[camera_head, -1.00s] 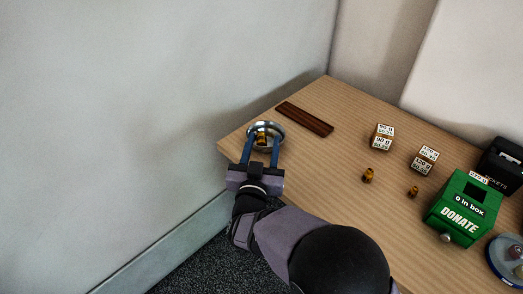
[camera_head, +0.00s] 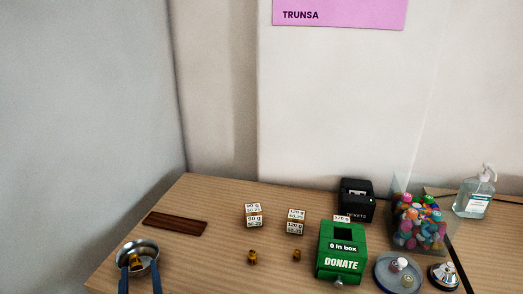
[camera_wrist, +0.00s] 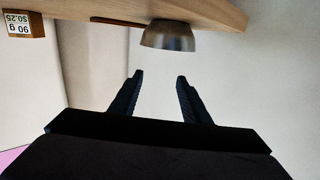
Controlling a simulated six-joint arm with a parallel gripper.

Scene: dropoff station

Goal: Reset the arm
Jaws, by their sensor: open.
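My gripper (camera_head: 140,275) is at the bottom left of the head view, its two blue fingers apart at the near side of a metal bowl (camera_head: 151,249). In the wrist view my gripper (camera_wrist: 160,77) is open with nothing between its fingers. The bowl (camera_wrist: 168,36) shows there beyond the fingertips, apart from them, at the table edge. A small brass piece (camera_head: 135,262) lies in the bowl in the head view. The rest of my arm is out of the head view.
The wooden table (camera_head: 205,270) holds a dark brown tray (camera_head: 175,223), labelled blocks (camera_head: 254,221), two brass pieces (camera_head: 252,257), a green donation box (camera_head: 336,242), a black ticket printer (camera_head: 356,198), a round dish (camera_head: 383,278), a bell (camera_head: 443,272), a clear candy container (camera_head: 420,250) and a sanitizer bottle (camera_head: 474,197).

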